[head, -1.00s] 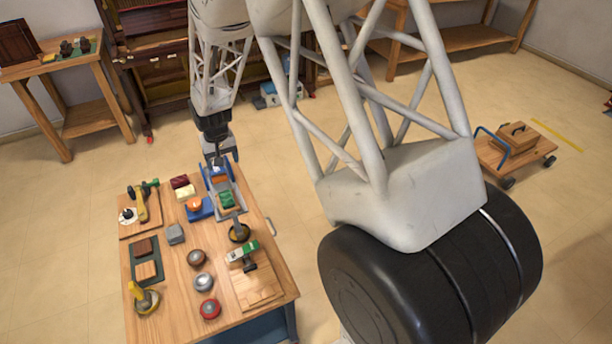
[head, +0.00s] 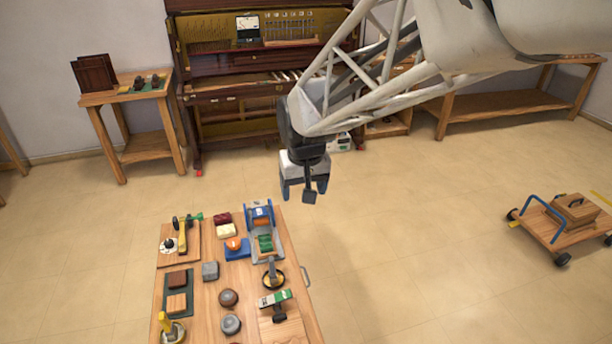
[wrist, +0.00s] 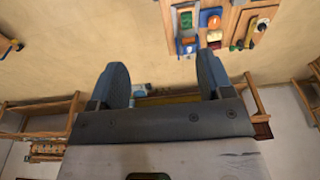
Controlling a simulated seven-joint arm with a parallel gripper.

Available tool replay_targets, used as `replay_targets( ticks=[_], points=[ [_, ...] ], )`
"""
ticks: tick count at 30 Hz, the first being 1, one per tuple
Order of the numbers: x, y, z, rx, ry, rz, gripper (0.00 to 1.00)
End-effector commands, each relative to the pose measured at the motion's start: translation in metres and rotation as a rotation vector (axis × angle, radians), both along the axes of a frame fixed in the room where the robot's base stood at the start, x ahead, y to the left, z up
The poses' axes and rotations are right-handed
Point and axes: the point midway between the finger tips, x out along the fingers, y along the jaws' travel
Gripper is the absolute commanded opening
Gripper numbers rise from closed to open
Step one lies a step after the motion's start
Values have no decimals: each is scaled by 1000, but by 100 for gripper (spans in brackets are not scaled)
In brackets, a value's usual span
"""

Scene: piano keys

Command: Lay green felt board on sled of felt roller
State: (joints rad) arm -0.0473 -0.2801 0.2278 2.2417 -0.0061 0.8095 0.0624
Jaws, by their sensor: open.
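The felt roller (head: 259,212) stands at the far right part of the workbench, with a blue frame and a pale grey sled (head: 252,251) extending toward the front. A green piece that looks like the felt board (head: 265,243) lies on the sled. Its exact seating is too small to tell. The wrist view also shows the roller (wrist: 187,48) and the green piece (wrist: 186,20) near the top. My gripper (head: 304,187) is open and empty, in the air beyond the bench's far edge and apart from the roller. Its two blue fingers (wrist: 162,72) stand wide apart in the wrist view.
An upright piano (head: 240,95) stands behind; a wheeled cart (head: 570,222) is at right. Floor between is clear.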

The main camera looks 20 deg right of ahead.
Motion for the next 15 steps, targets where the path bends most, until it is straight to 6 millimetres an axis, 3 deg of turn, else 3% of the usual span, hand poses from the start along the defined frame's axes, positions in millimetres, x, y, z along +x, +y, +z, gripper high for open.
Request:
replay_targets(
  ticks=[6, 15],
  points=[
    [-57, -10, 25, -2, -28, -3, 73],
    [-134, -20, 45, -6, -61, -7, 73]
  ],
)
